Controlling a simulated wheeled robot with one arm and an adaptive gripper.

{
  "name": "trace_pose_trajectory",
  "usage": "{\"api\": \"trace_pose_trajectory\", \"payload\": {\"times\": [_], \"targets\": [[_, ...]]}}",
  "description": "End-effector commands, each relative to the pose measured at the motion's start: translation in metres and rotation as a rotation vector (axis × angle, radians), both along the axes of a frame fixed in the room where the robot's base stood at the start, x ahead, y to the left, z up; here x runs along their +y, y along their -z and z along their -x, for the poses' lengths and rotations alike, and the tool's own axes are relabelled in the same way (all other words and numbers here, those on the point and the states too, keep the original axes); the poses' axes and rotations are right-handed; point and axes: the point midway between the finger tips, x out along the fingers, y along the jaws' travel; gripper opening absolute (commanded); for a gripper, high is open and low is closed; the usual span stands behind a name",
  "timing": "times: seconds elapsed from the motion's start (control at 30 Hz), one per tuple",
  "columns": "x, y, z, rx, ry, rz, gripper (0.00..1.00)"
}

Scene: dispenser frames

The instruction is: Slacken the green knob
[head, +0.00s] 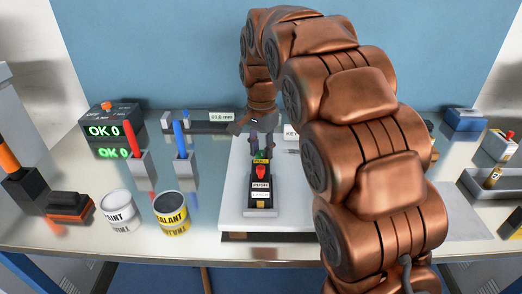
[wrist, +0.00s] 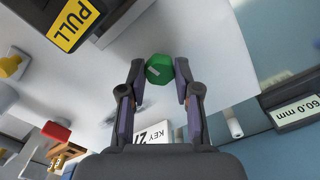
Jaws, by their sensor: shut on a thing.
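The green knob (wrist: 159,69) is a small faceted knob with a pale mark on its face, seen in the wrist view. My gripper (wrist: 160,78) has one finger on each side of it, and the fingertips close on its sides. In the head view my gripper (head: 262,142) points down over the back part of the white panel (head: 233,186).
A yellow PULL label (wrist: 73,24) is close by. The KEY label (wrist: 152,136) lies near the fingers. Paint (head: 119,212) and sealant (head: 171,213) cans stand left.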

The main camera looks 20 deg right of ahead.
Motion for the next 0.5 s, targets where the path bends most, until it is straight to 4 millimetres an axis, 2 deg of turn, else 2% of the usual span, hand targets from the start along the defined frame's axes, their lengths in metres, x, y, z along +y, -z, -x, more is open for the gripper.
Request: {"api": "trace_pose_trajectory", "payload": {"times": [0.2,0.5], "targets": [[-0.0005,-0.002,-0.0011,-0.006,0.11,0.0,0.0],[0.0002,-0.0019,-0.0011,-0.006,0.173,0.0,0.0]]}}
